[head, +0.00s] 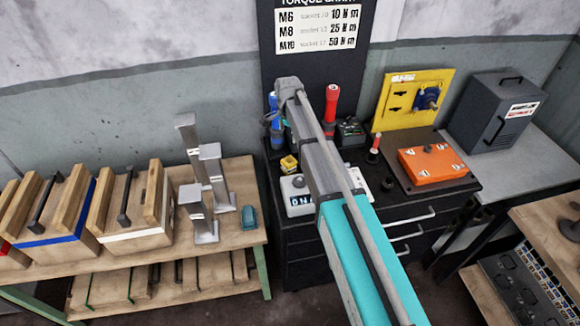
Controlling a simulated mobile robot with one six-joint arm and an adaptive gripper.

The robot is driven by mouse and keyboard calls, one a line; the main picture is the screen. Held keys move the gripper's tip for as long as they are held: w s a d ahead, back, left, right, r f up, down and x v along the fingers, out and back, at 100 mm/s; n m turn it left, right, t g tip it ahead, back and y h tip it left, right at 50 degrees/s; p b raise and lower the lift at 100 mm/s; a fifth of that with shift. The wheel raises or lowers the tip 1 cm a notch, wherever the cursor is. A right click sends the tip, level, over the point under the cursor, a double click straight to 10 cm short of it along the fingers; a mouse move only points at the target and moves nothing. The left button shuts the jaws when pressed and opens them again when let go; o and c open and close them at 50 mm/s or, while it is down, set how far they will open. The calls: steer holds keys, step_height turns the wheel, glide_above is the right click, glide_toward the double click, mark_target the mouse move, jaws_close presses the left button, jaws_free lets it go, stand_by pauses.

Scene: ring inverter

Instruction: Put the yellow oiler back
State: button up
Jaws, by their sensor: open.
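A small yellow item (289,164) stands on the left part of the black drawer cabinet's top, just left of my arm. It is too small to tell for sure whether it is the yellow oiler. My teal and grey arm reaches up over the cabinet from the lower right and hides part of its top. The arm's visible far end is above the back of the cabinet, near a blue-handled tool (274,126). I cannot make out my gripper's fingers.
A white box with a display (297,199), a red-handled tool (332,100), an orange box (432,165) and a yellow panel (408,98) crowd the black cabinet (308,246). A wooden bench (236,232) at left holds wooden boxes and grey metal posts (212,170).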

mark_target(289, 160)
steer(key=shift+f, duration=0.15)
step_height(289, 160, down, 8)
steer(key=b, duration=0.8)
steer(key=shift+f, duration=0.15)
steer(key=shift+b, duration=0.3)
steer(key=f+b, duration=0.3)
steer(key=shift+s+d+f, duration=0.15)
steer(key=shift+s+d, duration=0.05)
steer(key=shift+s, duration=0.05)
steer(key=shift+f+b, duration=0.95)
steer(key=shift+b, duration=0.1)
steer(key=c, duration=1.2)
steer(key=shift+r, duration=0.1)
